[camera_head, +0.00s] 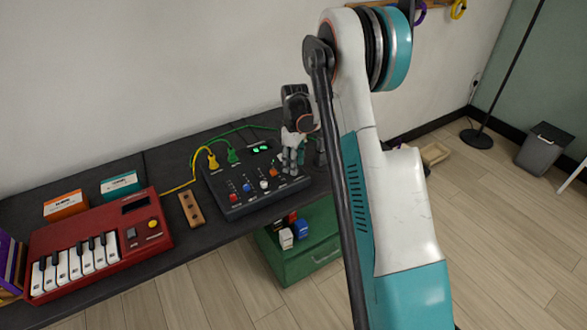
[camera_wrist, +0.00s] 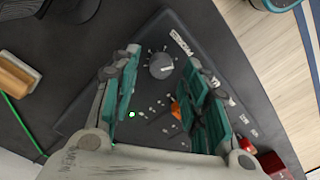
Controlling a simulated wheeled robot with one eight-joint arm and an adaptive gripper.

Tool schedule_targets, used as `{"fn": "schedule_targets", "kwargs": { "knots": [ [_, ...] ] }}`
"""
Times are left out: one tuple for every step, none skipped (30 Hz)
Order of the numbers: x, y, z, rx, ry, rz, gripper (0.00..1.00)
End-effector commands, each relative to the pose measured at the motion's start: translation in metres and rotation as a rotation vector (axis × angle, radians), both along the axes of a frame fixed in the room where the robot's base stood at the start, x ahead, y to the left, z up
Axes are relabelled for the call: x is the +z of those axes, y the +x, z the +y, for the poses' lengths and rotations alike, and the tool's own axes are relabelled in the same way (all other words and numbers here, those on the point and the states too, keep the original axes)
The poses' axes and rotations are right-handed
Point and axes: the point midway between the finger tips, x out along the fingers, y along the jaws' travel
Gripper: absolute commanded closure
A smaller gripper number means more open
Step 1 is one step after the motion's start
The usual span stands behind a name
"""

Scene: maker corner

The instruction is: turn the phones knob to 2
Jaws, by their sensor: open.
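The phones knob (camera_wrist: 160,65) is a round grey dial with tick marks around it, on the dark mixer panel (camera_wrist: 222,50) near a white label in the wrist view. I cannot read where its pointer sits. My gripper (camera_wrist: 164,58) is open, with one teal-padded finger on each side of the knob in the picture. The fingers look to be above the panel, and I cannot tell any contact. In the head view my gripper (camera_head: 292,163) points down over the right end of the mixer (camera_head: 240,208). The phones knob is hidden there.
On the mixer are coloured knobs (camera_head: 264,184) and yellow and green plugs (camera_head: 233,156) with cables. A red keyboard (camera_head: 100,246), a wooden block (camera_head: 191,210) and small boxes stand left on the dark table (camera_head: 160,165). A green crate (camera_head: 297,262) is below the front edge.

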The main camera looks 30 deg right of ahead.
Motion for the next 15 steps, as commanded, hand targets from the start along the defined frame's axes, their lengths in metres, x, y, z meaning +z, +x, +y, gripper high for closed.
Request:
{"fn": "schedule_targets", "kwargs": {
  "knots": [
    [-0.0062, -0.0001, 0.0002, 0.000, 0.000, 0.000, 0.58],
    [-0.0084, -0.0002, 0.0004, 0.000, 0.000, 0.000, 0.58],
    [-0.0107, -0.0003, 0.0004, 0.000, 0.000, 0.000, 0.58],
    [-0.0120, -0.0004, 0.0005, 0.000, 0.000, 0.000, 0.58],
    [-0.0130, -0.0004, 0.0006, 0.000, 0.000, 0.000, 0.58],
    [-0.0139, -0.0004, 0.0006, 0.000, 0.000, 0.000, 0.58],
    [-0.0142, -0.0004, 0.0006, 0.000, 0.000, 0.000, 0.58],
    [-0.0144, -0.0004, 0.0006, 0.000, 0.000, 0.000, 0.58],
    [-0.0144, -0.0004, 0.0006, 0.000, 0.000, 0.000, 0.58],
    [-0.0143, -0.0004, 0.0006, 0.000, 0.000, 0.000, 0.58],
    [-0.0142, -0.0004, 0.0006, 0.000, 0.000, 0.000, 0.58],
    [-0.0141, -0.0004, 0.0006, 0.000, 0.000, 0.000, 0.58],
    [-0.0141, -0.0004, 0.0006, 0.000, 0.000, 0.000, 0.58],
    [-0.0140, -0.0004, 0.0006, 0.000, 0.000, 0.000, 0.58],
    [-0.0140, -0.0004, 0.0006, 0.000, 0.000, 0.000, 0.65]
  ]
}}
